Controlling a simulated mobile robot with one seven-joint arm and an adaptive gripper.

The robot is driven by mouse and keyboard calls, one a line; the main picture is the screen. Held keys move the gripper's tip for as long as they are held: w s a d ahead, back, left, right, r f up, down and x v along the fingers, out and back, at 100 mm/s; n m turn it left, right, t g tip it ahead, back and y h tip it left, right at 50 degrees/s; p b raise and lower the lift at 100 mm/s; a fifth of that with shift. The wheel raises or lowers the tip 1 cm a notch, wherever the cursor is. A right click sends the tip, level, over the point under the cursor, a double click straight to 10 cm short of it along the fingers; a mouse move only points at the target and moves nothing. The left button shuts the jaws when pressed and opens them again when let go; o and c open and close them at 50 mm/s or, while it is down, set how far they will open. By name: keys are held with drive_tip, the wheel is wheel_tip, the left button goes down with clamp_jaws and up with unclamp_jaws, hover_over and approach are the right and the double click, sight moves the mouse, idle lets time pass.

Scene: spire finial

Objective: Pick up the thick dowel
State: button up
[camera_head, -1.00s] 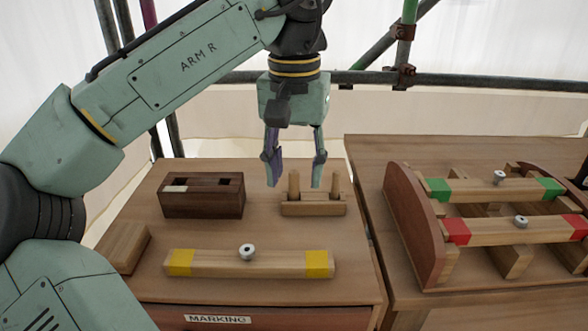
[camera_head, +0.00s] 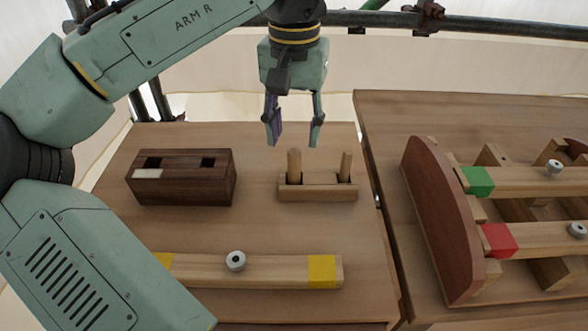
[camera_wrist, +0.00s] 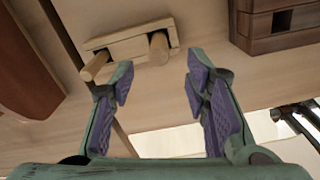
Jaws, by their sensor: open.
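The thick dowel (camera_head: 294,165) stands upright in the left hole of a small light wood holder (camera_head: 318,193). A thinner dowel (camera_head: 345,166) stands in the right hole of the same holder. My gripper (camera_head: 294,140) is open and empty, above and behind the holder in the head view. The dowels are apart from the fingers as far as I can see.
A dark wood block (camera_head: 182,182) with square holes sits left of the holder. A bar with yellow ends (camera_head: 235,271) and a knob lies in front. On the right table, a curved frame (camera_head: 437,220) holds bars with green and red ends. The surface around the holder is clear.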

sight(294, 151)
drive_tip(key=f, duration=0.5)
drive_tip(key=shift+s+f+p, duration=0.1)
drive_tip(key=shift+s+p, duration=0.1)
drive_tip(key=shift+p, duration=0.1)
drive_tip(key=shift+c, duration=0.3)
drive_tip(key=c, duration=1)
